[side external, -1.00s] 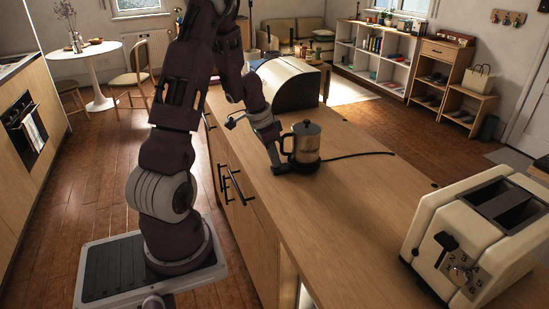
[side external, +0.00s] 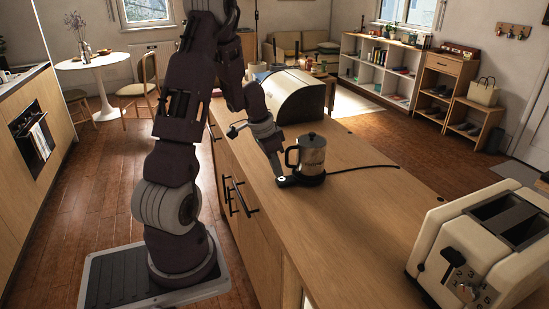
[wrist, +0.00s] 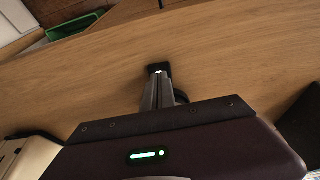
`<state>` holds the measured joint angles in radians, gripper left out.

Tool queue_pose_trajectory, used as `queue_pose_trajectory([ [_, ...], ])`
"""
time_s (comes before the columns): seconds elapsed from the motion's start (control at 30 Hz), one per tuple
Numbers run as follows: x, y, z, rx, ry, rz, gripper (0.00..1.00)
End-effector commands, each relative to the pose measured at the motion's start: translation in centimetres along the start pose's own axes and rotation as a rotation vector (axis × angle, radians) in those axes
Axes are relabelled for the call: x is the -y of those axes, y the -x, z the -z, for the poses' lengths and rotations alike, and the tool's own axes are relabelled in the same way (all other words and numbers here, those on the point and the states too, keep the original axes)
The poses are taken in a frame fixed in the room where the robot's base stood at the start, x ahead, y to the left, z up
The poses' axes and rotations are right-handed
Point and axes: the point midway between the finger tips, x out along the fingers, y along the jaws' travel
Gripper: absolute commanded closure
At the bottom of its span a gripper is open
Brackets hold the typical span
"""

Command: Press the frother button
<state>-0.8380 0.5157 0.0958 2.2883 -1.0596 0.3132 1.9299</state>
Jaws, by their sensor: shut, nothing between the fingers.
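The frother (side external: 311,156), a steel jug with a dark lid and handle, stands upright on a round black base (side external: 308,179) on the wooden counter. A short black tongue with a small pale button (side external: 283,180) sticks out of the base toward my arm. My gripper (side external: 278,174) is shut and empty, pointing down with its tips right at this tongue. In the wrist view the closed fingers (wrist: 158,95) reach toward the black tongue (wrist: 158,67), and a pale spot shows at their tips. I cannot tell whether they touch the button. The jug is mostly hidden there.
A cream toaster (side external: 485,240) stands at the near right of the counter. A rounded, dark-fronted box (side external: 290,95) stands behind the frother. A black cord (side external: 365,168) runs right from the base. The counter between frother and toaster (side external: 375,215) is clear.

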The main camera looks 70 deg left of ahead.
Motion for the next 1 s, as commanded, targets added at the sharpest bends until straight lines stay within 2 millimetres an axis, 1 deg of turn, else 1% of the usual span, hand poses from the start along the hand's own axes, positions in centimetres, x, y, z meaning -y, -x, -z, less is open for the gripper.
queue_pose_trajectory([
  [0.03, 0.1, 1.1, 0.2, -0.007, -0.003, 0.006, 1.00],
  [0.2, 0.1, 4.1, 0.3, -0.015, -0.004, 0.009, 1.00],
  [0.3, 0.0, 5.2, 0.3, -0.018, -0.005, 0.008, 1.00],
  [0.4, 0.0, 5.9, 0.3, -0.018, -0.004, 0.009, 1.00],
  [1.0, 0.0, 6.2, 0.3, -0.018, -0.004, 0.007, 1.00],
])
